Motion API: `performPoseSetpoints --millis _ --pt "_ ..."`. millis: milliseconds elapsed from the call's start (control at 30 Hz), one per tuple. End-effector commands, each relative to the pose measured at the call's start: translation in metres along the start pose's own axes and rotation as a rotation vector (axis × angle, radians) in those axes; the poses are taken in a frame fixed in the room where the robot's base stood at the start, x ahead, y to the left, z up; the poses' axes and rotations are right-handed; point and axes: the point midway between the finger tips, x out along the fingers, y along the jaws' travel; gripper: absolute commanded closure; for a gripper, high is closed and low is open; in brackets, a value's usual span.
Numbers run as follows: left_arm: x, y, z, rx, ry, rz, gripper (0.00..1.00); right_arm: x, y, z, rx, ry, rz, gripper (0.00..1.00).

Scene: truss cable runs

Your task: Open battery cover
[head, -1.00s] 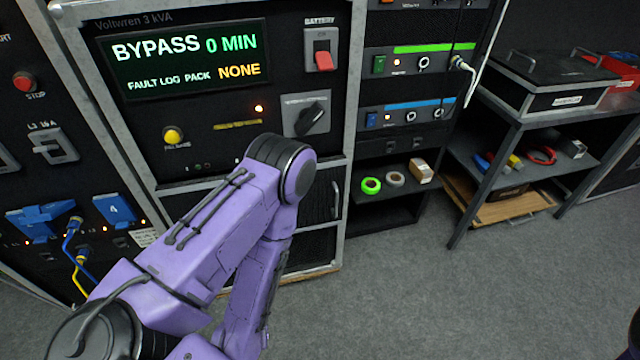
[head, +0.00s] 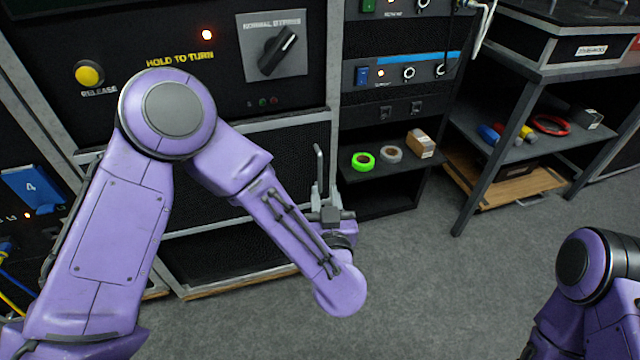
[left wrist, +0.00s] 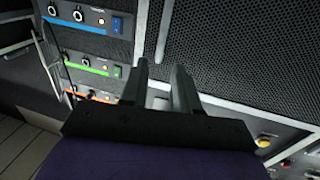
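The battery cover appears to be the black mesh panel (head: 250,165) below the control panel. It sits flush in its frame and looks shut. An upright grey bar handle (head: 318,165) is at its right edge. My left gripper (head: 325,192) is at the handle's lower end, fingers pointing up in the head view. In the left wrist view the two fingers (left wrist: 160,82) are apart, and the mesh (left wrist: 250,45) and a pale upright bar (left wrist: 164,32) lie beyond them. I cannot tell if they touch the handle. My right gripper is out of view.
A yellow release button (head: 89,73) and a rotary switch (head: 276,52) sit above the cover. Right of it, a shelf holds a green tape roll (head: 363,161) and a small box (head: 421,144). A metal side table (head: 520,130) stands further right. The grey floor in front is clear.

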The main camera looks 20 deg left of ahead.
Motion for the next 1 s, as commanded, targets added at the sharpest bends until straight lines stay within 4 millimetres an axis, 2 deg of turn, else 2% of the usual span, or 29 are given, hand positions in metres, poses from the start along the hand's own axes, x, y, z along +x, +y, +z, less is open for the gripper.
performPoseSetpoints --millis 300,433,600,833,900,933,1000 --pt "0.065 -0.002 0.000 -0.001 -0.003 -0.007 0.70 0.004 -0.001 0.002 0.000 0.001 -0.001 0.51" --pt "0.087 -0.001 0.000 0.001 -0.003 -0.004 0.70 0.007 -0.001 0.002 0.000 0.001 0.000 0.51" --pt "0.100 -0.001 -0.001 0.004 -0.002 -0.001 0.70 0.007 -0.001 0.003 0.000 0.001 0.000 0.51" --pt "0.101 -0.001 -0.001 0.005 -0.002 0.000 0.70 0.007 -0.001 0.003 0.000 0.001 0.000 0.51" --pt "0.101 -0.001 -0.001 0.005 -0.002 0.000 0.93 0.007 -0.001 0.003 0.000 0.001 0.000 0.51" --pt "0.101 -0.001 -0.001 0.005 -0.002 0.000 1.00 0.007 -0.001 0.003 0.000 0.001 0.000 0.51" --pt "0.101 -0.001 -0.001 0.005 -0.002 0.000 1.00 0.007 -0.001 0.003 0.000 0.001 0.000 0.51"
